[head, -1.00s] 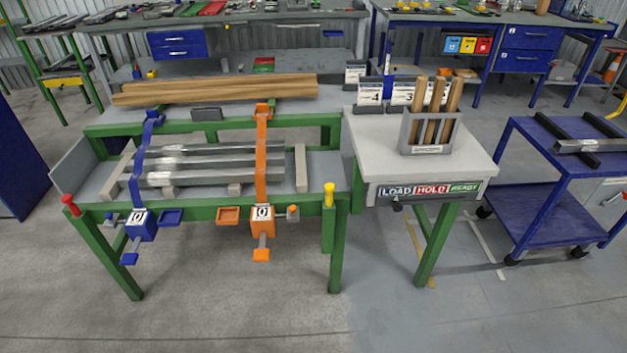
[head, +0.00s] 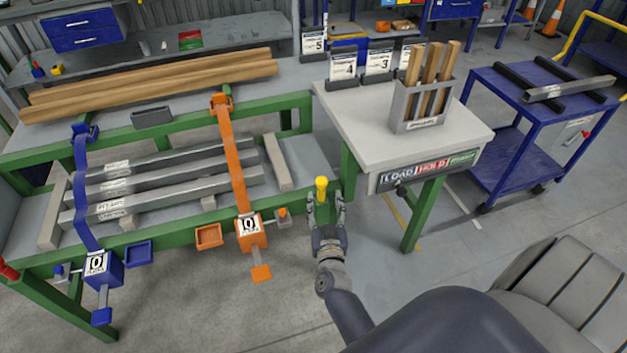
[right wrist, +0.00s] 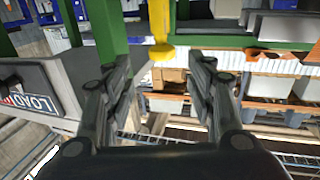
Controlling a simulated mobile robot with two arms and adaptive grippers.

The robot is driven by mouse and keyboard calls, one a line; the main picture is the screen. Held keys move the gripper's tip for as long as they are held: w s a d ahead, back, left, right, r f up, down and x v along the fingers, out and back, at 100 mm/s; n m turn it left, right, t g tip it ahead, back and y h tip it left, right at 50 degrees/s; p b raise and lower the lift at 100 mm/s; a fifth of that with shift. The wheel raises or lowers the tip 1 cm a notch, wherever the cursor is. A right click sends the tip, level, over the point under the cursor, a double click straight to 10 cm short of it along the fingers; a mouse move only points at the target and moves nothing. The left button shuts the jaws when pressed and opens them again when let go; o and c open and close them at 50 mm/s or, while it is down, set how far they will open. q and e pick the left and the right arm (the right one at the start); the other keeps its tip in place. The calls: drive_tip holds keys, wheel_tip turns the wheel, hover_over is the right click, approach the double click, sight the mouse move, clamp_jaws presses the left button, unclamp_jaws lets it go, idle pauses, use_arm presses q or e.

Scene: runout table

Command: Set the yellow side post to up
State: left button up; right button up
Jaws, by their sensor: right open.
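The yellow side post (head: 321,187) stands at the right front corner of the green-framed runout table (head: 180,223). Its rounded yellow top shows in the head view; its lower part is largely hidden behind my right gripper. My right gripper (head: 326,203) is open, its two fingers pointing at the post. In the right wrist view the yellow post (right wrist: 161,25) shows beyond the open fingertips (right wrist: 157,72), between them in the picture. I cannot tell whether the fingers touch it. My left gripper is not in view.
An orange strap clamp (head: 234,165) and a blue one (head: 82,190) cross several metal bars on the table. A white side table (head: 370,130) with a LOAD/HOLD sign stands close right of the post. A blue cart (head: 500,110) is farther right. A red post (head: 8,270) is at the left edge.

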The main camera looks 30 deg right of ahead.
sight(322, 187)
drive_tip(key=x, duration=0.2)
drive_tip(key=b+x, duration=0.1)
drive_tip(key=shift+w+d+f, duration=0.1)
drive_tip(key=shift+w+f, duration=0.1)
drive_tip(key=shift+w, duration=0.2)
drive_tip(key=b+x, duration=0.2)
drive_tip(key=x, duration=0.1)
drive_tip(key=shift+w+d, duration=0.1)
drive_tip(key=shift+w, duration=0.3)
drive_tip(key=shift+w+d+r, duration=0.1)
drive_tip(key=shift+w+d, duration=0.15)
drive_tip(key=shift+w, duration=0.2)
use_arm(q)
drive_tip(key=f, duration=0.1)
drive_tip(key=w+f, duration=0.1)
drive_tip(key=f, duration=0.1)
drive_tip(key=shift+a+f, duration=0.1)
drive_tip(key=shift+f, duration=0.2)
use_arm(e)
clamp_jaws()
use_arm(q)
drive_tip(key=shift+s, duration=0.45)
use_arm(e)
drive_tip(key=shift+r, duration=0.1)
